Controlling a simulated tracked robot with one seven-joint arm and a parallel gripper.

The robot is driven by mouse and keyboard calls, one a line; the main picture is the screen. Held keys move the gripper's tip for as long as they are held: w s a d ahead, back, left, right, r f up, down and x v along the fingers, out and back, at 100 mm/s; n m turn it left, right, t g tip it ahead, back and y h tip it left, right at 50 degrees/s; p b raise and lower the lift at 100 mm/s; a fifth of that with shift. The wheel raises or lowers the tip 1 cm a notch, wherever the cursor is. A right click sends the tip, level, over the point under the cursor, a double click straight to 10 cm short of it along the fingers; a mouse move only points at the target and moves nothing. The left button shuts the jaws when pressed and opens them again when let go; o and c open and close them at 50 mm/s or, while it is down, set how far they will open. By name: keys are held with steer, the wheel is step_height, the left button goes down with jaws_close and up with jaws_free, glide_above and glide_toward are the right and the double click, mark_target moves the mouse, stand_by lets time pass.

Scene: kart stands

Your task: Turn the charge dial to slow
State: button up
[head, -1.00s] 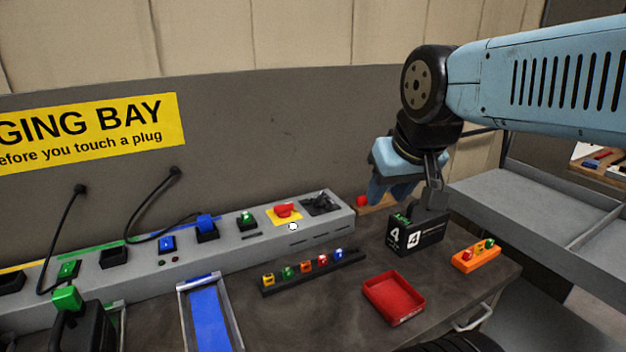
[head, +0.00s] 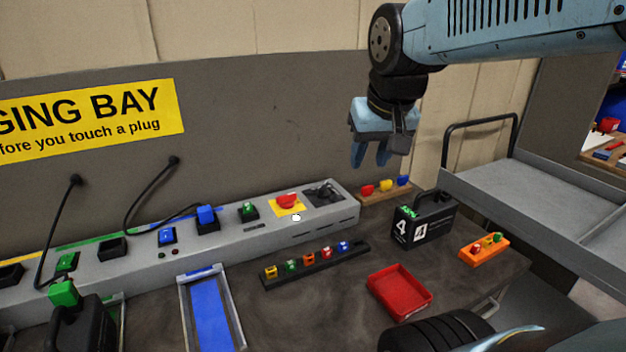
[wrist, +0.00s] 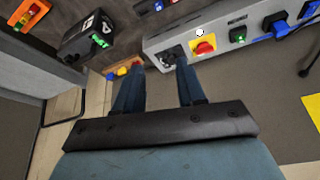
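A grey charging console (head: 130,268) runs along the back of the bench. Near its right end a red knob (head: 287,200) sits on a yellow plate, with a small white disc in front of it. Right of it is a black fitting (head: 322,194) on a dark plate. I cannot read markings that tell which is the charge dial or its setting. Both also show in the wrist view, the red knob (wrist: 204,46) and the black fitting (wrist: 172,55). My gripper (head: 370,162) hangs above and right of the console end, open and empty, fingers apart (wrist: 158,66), touching nothing.
A black battery marked 4 (head: 424,228), a red tray (head: 399,292), an orange block (head: 484,247) and a strip of small coloured plugs (head: 315,264) lie on the bench. A wooden rack (head: 385,194) stands behind. Cables hang at left.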

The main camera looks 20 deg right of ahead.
steer(key=w+m+g, duration=0.2)
steer(key=w+m, duration=0.1)
steer(key=w, duration=1)
steer(key=m+g, duration=0.3)
glide_above(323, 185)
step_height(323, 185, down, 8)
step_height(323, 185, down, 13)
steer(key=shift+s+r, duration=0.1)
steer(key=shift+c, duration=0.4)
jaws_close()
steer(key=shift+a, duration=0.15)
